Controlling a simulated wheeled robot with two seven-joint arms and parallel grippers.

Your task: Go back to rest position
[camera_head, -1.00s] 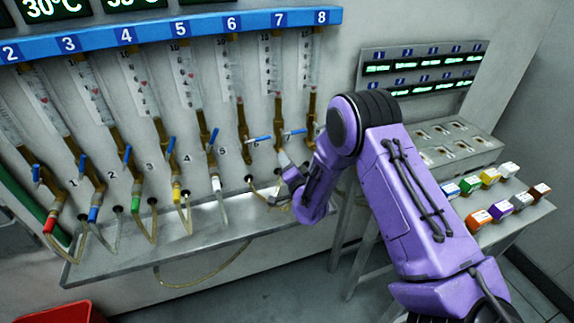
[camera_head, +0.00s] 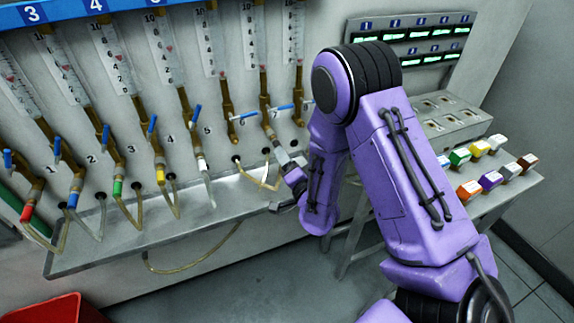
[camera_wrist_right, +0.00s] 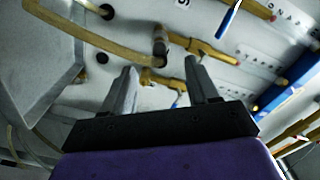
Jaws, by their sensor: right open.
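My right arm is purple and reaches in from the right side of the head view. Its gripper (camera_head: 279,148) is low in front of the wall, below the blue-handled valve at number 7 (camera_head: 284,107). In the right wrist view the two grey fingers (camera_wrist_right: 163,78) stand apart with nothing held between them. A beige hose (camera_wrist_right: 90,35) with a dark connector (camera_wrist_right: 160,42) is in front of the fingers, and I cannot tell how close it is. My left gripper is not in view.
A metal drip tray (camera_head: 150,238) runs under the brass valves and hoses. A stand (camera_head: 512,194) with several coloured blocks is at the right. A red bin (camera_head: 50,312) is at the bottom left. Grey floor (camera_head: 265,285) is clear in front.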

